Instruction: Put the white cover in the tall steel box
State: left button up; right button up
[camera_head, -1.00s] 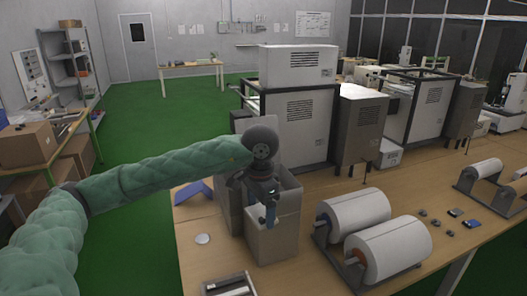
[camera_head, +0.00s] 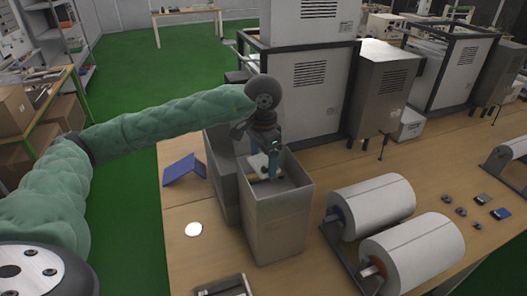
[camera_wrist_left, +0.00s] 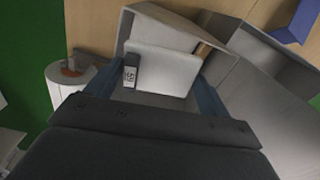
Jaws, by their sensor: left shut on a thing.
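The tall steel box (camera_head: 277,228) stands open-topped at the near left part of the table. My left gripper (camera_head: 272,165) points down into its opening. In the left wrist view, the white cover (camera_wrist_left: 165,70) is a flat pale plate between the two blue fingers of my left gripper (camera_wrist_left: 152,92), which is shut on it. A small black labelled block (camera_wrist_left: 131,72) shows at the plate's left edge. The box's rim (camera_wrist_left: 185,18) shows around the far side of the plate. My right gripper is not in view.
A second grey box (camera_head: 222,175) stands close behind on the left. White rolls (camera_head: 372,205) on a dark stand are to the right. Large machines (camera_head: 310,90) stand behind.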

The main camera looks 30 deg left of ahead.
pick_arm(q)
jog(key=f, duration=0.3)
jog(key=shift+w, duration=0.2)
jog(key=shift+s+f, duration=0.15)
jog(key=shift+f, duration=5.45)
jog(key=o, duration=0.9)
